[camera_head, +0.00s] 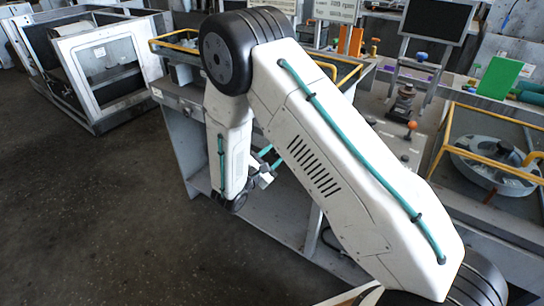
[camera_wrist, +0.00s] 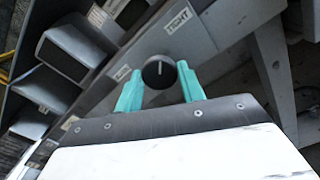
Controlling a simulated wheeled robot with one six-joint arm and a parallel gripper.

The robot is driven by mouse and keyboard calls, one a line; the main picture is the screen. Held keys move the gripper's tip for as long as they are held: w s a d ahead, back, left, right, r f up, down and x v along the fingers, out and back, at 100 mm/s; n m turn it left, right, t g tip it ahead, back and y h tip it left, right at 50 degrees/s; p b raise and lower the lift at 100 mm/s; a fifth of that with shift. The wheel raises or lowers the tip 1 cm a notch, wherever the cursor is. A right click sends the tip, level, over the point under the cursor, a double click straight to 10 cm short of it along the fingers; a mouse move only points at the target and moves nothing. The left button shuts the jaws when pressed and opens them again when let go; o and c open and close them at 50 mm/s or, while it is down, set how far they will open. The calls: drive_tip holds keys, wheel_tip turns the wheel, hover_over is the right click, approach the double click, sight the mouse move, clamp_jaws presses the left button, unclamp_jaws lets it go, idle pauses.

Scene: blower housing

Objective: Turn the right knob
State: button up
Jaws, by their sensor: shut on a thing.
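A round black knob (camera_wrist: 157,73) with a pale pointer mark sits on a grey panel (camera_wrist: 130,52) in the wrist view. The pointer mark runs nearly upright in that view. A white label (camera_wrist: 180,20), which seems to read RIGHT, is on the panel just above the knob. My gripper (camera_wrist: 160,69) has its two teal fingers on either side of the knob and is shut on it. In the head view, my gripper's teal fingers (camera_head: 270,157) show small by the front of the grey bench, and the knob cannot be made out there.
Dark-faced grey boxes (camera_wrist: 66,52) stand at the left in the wrist view. The head view shows the bench (camera_head: 168,95), yellow-railed trays, a round metal housing (camera_head: 490,165), a monitor (camera_head: 438,20) and a green plate (camera_head: 499,78). The floor (camera_head: 110,210) at left is clear.

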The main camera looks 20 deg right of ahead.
drive_tip(key=n, duration=0.4)
drive_tip(key=shift+s+f+n, duration=0.1)
drive_tip(key=shift+n, duration=1.9)
drive_tip(key=o, duration=1)
drive_tip(key=shift+c, duration=0.2)
drive_tip(key=v, duration=0.8)
drive_tip(key=shift+d, duration=0.15)
